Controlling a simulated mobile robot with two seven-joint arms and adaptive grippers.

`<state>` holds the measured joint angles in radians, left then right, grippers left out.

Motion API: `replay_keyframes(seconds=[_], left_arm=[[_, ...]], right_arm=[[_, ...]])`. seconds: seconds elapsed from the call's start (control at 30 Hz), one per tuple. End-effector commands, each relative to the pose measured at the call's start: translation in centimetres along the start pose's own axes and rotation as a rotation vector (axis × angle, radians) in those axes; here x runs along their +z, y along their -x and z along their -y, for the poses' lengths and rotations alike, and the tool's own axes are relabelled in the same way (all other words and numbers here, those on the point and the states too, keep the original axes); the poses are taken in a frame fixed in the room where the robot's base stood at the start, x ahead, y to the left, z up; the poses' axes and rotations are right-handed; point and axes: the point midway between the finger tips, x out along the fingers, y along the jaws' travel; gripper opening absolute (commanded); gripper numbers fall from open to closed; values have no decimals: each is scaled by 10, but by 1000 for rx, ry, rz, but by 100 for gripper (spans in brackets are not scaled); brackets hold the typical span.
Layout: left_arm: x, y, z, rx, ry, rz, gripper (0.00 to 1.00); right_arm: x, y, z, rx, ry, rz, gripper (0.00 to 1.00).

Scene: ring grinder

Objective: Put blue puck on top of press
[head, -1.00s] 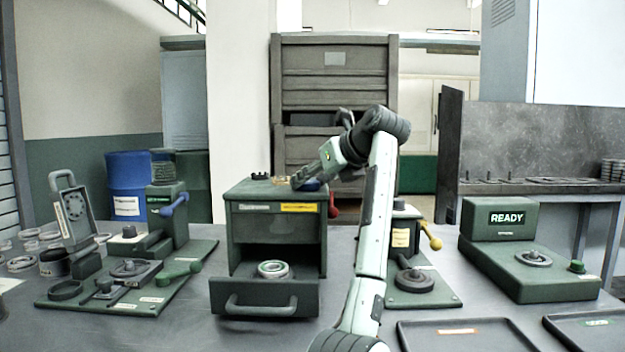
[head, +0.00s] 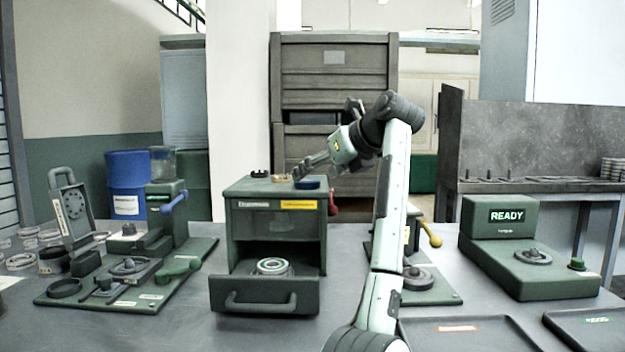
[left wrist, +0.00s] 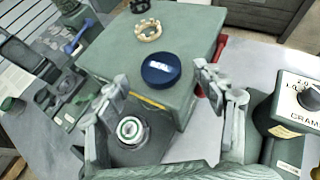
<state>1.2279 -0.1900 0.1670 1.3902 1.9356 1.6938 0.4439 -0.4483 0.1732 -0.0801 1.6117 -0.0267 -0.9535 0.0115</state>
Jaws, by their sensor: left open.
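The blue puck (head: 307,184) lies flat on the top front right of a green box-shaped unit (head: 277,220) with a drawer pulled out; I cannot tell by its label whether this is the press. My left gripper (head: 304,170) is open and empty, just above and behind the puck in the head view. In the left wrist view its two fingers (left wrist: 160,85) stand apart, with the puck beyond them and untouched. My right gripper is not in view.
A cream toothed ring (left wrist: 148,30) and a dark ring (head: 260,174) share the unit's top. A round ring part (head: 272,267) sits in the open drawer (head: 264,296). A red handle (left wrist: 217,50) sticks out at the side. The READY machine (head: 528,250) stands right.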

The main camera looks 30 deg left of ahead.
Motion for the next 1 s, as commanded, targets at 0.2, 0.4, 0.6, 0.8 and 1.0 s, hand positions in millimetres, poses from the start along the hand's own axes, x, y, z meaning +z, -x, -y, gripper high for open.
replay_keyframes(seconds=[0.2, 0.4, 0.6, 0.8, 1.0], left_arm=[[-1, 51, 1, -6, 2, 0, 70], [0, 81, 0, -2, 1, 0, 70], [0, 92, 0, 0, 1, 0, 70], [0, 92, 0, 0, 1, 0, 70], [0, 92, 0, 0, 1, 0, 70]], right_arm=[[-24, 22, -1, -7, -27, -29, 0], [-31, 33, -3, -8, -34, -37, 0], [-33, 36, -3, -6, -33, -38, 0], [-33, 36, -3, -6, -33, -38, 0], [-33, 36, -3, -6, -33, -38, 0]])
